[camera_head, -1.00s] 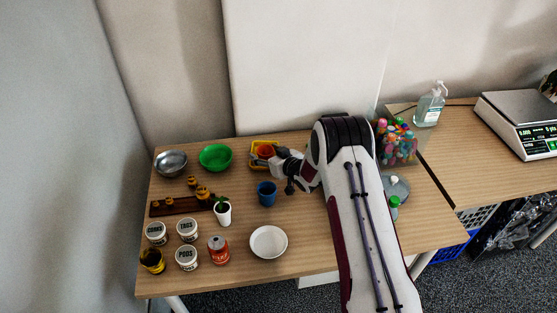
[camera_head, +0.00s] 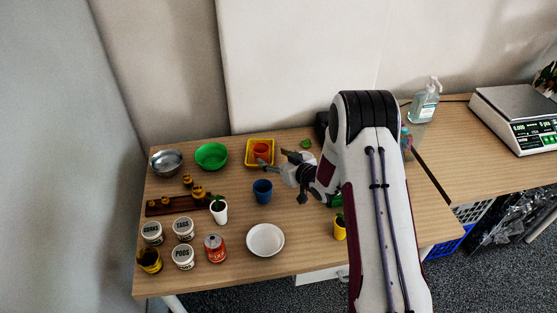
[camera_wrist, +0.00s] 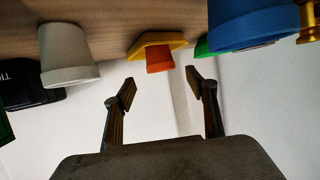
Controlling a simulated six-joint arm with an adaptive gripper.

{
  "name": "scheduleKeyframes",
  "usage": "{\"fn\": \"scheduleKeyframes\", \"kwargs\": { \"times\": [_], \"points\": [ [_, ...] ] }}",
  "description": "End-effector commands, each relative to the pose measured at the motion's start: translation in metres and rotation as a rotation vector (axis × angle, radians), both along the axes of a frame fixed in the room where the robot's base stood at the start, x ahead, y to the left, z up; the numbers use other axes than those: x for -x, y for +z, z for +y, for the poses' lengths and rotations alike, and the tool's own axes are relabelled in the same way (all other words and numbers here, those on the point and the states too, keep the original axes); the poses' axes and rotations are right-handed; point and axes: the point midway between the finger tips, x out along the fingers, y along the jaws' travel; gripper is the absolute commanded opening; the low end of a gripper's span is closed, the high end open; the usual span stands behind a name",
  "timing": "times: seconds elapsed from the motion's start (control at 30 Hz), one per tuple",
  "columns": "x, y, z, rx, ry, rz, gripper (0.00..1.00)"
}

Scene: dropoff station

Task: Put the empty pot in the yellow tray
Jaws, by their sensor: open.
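An orange-red pot (camera_head: 261,149) stands inside the yellow tray (camera_head: 249,160) at the back of the table. No plant shows in it. The pot (camera_wrist: 160,58) and tray (camera_wrist: 143,41) also show in the wrist view, which is upside down. My gripper (camera_head: 275,158) is open and empty, just right of the tray, with its fingers pointing towards it. In the wrist view my fingertips (camera_wrist: 160,79) are spread apart, with the orange pot beyond the gap between them. A blue pot (camera_head: 262,191) stands in front of the tray, also without a visible plant.
A green bowl (camera_head: 212,156) and a metal bowl (camera_head: 166,162) stand left of the tray. A white potted plant (camera_head: 219,213), white bowl (camera_head: 265,240) and yellow potted plant (camera_head: 340,230) stand nearer the front. A pale pot (camera_wrist: 68,55) shows in the wrist view.

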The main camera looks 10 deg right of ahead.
Motion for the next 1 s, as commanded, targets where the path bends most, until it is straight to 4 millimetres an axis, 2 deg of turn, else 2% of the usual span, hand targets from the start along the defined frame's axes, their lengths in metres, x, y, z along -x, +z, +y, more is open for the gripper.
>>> {"fn": "scheduleKeyframes", "kwargs": {
  "times": [0.3, 1.0],
  "points": [
    [0.018, 0.009, -0.008, 0.0, -0.001, -0.001, 0.57],
    [0.02, 0.009, -0.008, 0.0, 0.0, 0.0, 0.57]
  ]
}}
